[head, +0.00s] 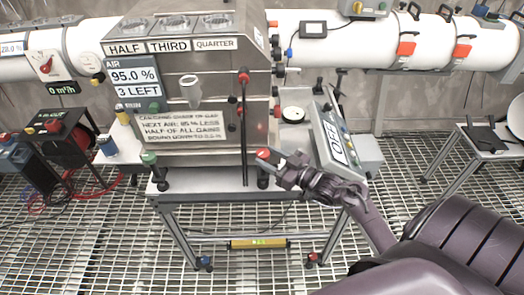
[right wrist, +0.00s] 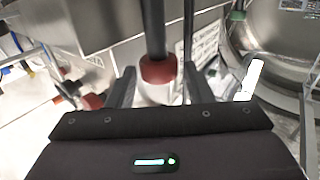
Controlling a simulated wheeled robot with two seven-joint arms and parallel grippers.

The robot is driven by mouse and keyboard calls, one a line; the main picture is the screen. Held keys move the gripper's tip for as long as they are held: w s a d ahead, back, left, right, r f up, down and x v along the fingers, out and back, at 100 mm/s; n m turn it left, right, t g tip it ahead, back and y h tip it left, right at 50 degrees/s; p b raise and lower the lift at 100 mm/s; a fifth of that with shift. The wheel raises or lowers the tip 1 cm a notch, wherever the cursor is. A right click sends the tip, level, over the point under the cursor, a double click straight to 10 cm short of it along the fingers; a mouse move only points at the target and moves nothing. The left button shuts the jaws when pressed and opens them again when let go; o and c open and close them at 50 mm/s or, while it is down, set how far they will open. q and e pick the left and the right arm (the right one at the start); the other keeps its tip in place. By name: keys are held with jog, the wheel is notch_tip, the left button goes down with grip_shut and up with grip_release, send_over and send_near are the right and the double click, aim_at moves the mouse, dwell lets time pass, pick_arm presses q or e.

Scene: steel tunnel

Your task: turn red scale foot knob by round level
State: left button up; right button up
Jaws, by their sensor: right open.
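A red knob (head: 263,154) sits at the front right corner of the steel machine's bench, just above a black foot. My right gripper (head: 272,160) is right beside it. In the right wrist view a red collar-like knob (right wrist: 157,71) on a dark upright rod shows between the two dark fingers (right wrist: 157,90). The fingers stand apart on either side of it, and I cannot tell whether they touch it. A green knob (head: 149,158) sits at the front left corner. My left gripper is not in view.
The steel machine (head: 190,85) stands behind the knobs. A tilted OFF panel (head: 338,145) is close on the right of my right gripper. A red-topped rod (head: 244,78) rises at the machine's front. A yellow bar (head: 258,243) lies low under the bench; the grated floor in front is clear.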

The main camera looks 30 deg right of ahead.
jog(key=shift+x, duration=1.2)
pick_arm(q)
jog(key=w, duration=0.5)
pick_arm(e)
jog(key=shift+w+f, duration=0.1)
jog(key=shift+w, duration=0.05)
jog(key=c, duration=0.7)
jog(key=n+g+y+b, duration=0.1)
jog(key=y+b, duration=0.1)
jog(key=n+g+y+b, duration=0.1)
jog(key=n+y+b, duration=0.1)
jog(key=shift+w+f, duration=0.1)
jog(key=shift+f, duration=0.15)
jog(key=shift+r+n+g+y+b, duration=0.1)
jog(key=shift+n+g+y+b, duration=0.3)
jog(key=shift+g+y+b, duration=0.15)
jog(key=shift+r+y, duration=0.15)
jog(key=shift+y, duration=0.1)
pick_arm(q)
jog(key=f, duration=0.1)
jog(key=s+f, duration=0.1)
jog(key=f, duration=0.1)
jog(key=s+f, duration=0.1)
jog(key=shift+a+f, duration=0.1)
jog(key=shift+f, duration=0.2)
